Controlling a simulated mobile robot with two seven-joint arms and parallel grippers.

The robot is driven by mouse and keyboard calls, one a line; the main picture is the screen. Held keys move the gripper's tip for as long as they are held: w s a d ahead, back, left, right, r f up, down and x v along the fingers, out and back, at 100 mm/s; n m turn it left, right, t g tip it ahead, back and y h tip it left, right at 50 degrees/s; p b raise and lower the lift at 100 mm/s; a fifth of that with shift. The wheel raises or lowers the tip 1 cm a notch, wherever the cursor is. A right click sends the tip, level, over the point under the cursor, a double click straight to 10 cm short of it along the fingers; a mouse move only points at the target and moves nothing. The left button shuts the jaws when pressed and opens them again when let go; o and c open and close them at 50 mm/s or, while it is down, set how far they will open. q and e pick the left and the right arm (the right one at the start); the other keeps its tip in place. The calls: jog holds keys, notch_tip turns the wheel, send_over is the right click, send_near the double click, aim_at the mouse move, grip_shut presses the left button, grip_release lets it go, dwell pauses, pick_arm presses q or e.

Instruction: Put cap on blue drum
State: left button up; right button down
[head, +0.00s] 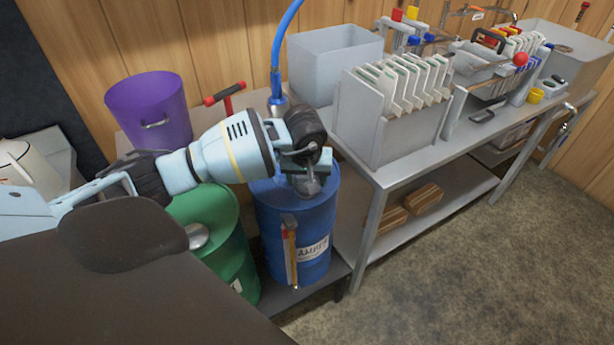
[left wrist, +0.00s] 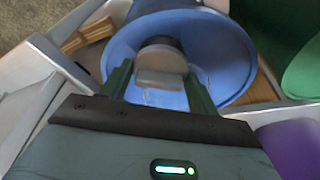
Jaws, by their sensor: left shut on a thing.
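The blue drum (head: 325,215) stands upright on a low dark platform, with a label on its front. My left gripper (head: 303,172) is above the drum's top and shut on a grey cap (head: 309,186). In the left wrist view the cap (left wrist: 161,66) sits between the two dark green fingers (left wrist: 160,88), over the drum's blue top (left wrist: 225,52). I cannot tell whether the cap touches the drum, and the opening is hidden. My right gripper is not in view.
A green drum (head: 235,250) with a silver round piece (head: 197,236) on top stands left of the blue drum. A purple bucket (head: 150,108), a blue hose (head: 278,50) and a steel table (head: 395,178) with frames and bins are close by. Open floor (head: 470,270) lies at the right.

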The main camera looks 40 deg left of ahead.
pick_arm(q)
jog(key=shift+s+f+b, duration=0.1)
jog(key=shift+f+b, duration=0.35)
jog(key=shift+f, duration=0.45)
dwell(1.3)
jog(key=o, duration=1.1)
jog(key=shift+f, duration=0.1)
jog(key=shift+o, duration=1.2)
jog(key=shift+s, duration=0.1)
